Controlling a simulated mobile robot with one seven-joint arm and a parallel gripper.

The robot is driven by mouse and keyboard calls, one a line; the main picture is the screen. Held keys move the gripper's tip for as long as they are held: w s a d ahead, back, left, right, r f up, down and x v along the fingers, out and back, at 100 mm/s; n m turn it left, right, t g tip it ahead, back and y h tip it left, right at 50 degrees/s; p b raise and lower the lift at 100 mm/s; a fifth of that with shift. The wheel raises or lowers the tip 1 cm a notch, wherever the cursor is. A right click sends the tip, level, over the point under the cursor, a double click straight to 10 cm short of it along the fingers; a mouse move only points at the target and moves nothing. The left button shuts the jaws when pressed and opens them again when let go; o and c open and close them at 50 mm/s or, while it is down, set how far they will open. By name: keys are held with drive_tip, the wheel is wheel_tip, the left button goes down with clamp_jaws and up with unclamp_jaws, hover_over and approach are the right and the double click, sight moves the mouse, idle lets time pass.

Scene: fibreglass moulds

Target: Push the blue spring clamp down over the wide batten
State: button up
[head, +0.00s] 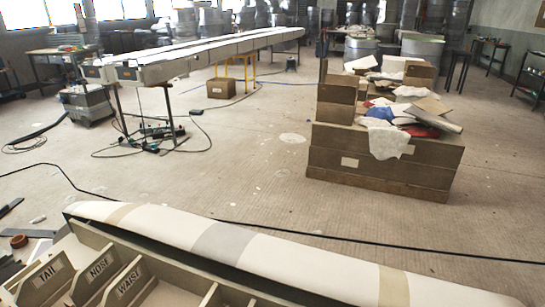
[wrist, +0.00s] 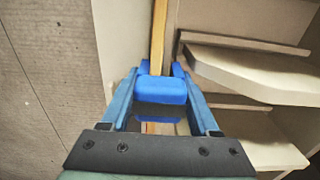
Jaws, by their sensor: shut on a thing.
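In the wrist view a blue spring clamp (wrist: 160,90) sits between the two fingers of my gripper (wrist: 161,72), which is shut on it. A light wooden batten (wrist: 158,36) runs from the top edge of the wrist view to the clamp and passes out of sight behind it. A small wood-coloured piece shows below the clamp, between the fingers. I cannot tell whether the clamp's jaws straddle the batten or only sit above it. My gripper and the clamp are not in the head view.
Pale shelf-like panels (wrist: 250,70) stand close to the right of my gripper. Bare floor (wrist: 45,90) lies to the left. In the head view a long pale mould (head: 290,262) borders a box with labelled dividers (head: 92,277). A heaped wooden crate (head: 380,170) stands beyond.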

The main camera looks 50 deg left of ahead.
drive_tip(key=shift+f, duration=0.3)
drive_tip(key=o, duration=1.5)
wheel_tip(320, 180, up, 13)
drive_tip(key=p, duration=0.3)
drive_tip(key=shift+r, duration=0.1)
